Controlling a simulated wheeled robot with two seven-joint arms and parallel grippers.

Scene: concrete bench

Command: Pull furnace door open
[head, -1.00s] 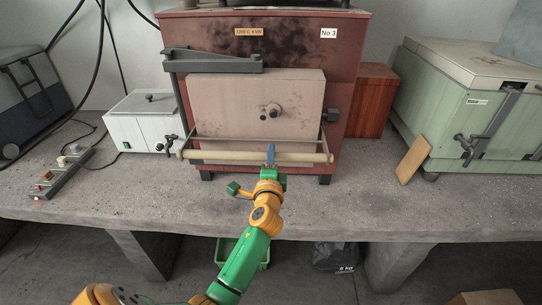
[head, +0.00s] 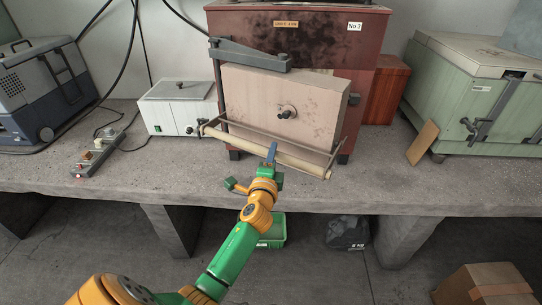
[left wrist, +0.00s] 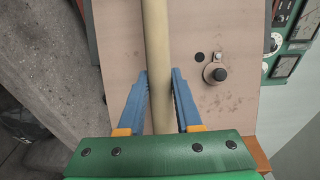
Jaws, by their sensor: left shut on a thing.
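The furnace (head: 362,75) is a dark red box on the bench with sooty marks. Its pale door (head: 260,97) stands at an angle to the furnace front, its right side nearer to me. A long wooden handle bar (head: 300,164) runs across the front of the door on metal brackets. My left gripper (head: 271,153) is shut on the handle bar near its middle. In the left wrist view the blue fingers (left wrist: 158,98) lie on both sides of the bar (left wrist: 157,45), with the door face (left wrist: 225,110) behind. My right gripper is not in view.
A white box (head: 178,106) and a power strip (head: 100,155) stand to the left. A green cabinet (head: 470,90) and a leaning wooden piece (head: 422,143) are at right. The bench (head: 385,185) in front of the door is clear.

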